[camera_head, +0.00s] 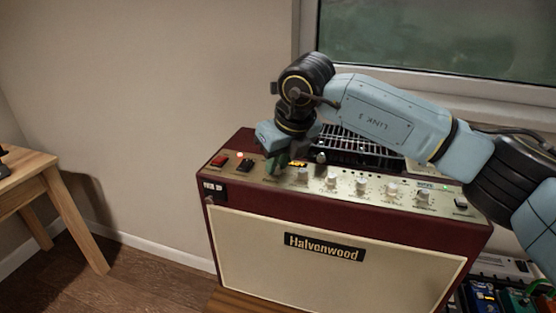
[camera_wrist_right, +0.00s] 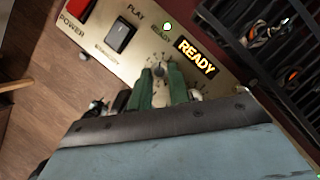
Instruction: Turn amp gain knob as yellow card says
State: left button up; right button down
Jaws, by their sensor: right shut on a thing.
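The amp (camera_head: 305,275) is maroon with a cream front and a "Halvenwood" plate. My right gripper (camera_head: 274,166) reaches down onto the left part of its metal control panel (camera_head: 345,187). In the right wrist view its green fingers (camera_wrist_right: 163,88) are shut on a small knob (camera_wrist_right: 159,72) beside a dial scale. The knob's label and most of its body are hidden. A dark plate with yellow "READY" lettering (camera_wrist_right: 197,57) sits just beside the fingers. No separate yellow card can be made out. My left gripper is not in view.
A red power switch (camera_head: 220,160) and a black switch (camera_head: 245,164) lie left of my gripper. Several pale knobs (camera_head: 331,181) stand in a row to its right. A black vent grille (camera_head: 350,148) is behind. A wooden table (camera_head: 30,168) stands far left; pedals (camera_head: 483,298) lie bottom right.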

jog(key=n, duration=0.2)
jog(key=shift+w+d+n+g+y, duration=0.15)
jog(key=shift+n+g+y, duration=0.15)
jog(key=shift+y, duration=0.1)
jog(key=n+g+p, duration=0.1)
jog(key=n, duration=0.1)
jog(key=n+y+p, duration=0.1)
jog(key=n, duration=0.2)
jog(key=shift+w+d+r+g+p, duration=0.1)
jog(key=shift+w+r+g+p, duration=0.1)
jog(key=shift+g+p, duration=0.15)
jog(key=shift+f+n, duration=0.1)
jog(key=shift+n, duration=0.3)
pick_arm(q)
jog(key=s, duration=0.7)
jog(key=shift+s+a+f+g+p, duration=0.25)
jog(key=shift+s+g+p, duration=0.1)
jog(key=shift+p, duration=0.1)
pick_arm(e)
jog(key=shift+w+n+g, duration=0.1)
jog(key=shift+n+g, duration=0.45)
jog(key=shift+n, duration=0.35)
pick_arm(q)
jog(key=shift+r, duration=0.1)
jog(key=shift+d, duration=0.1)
pick_arm(e)
jog(key=c, duration=1.3)
grip_release()
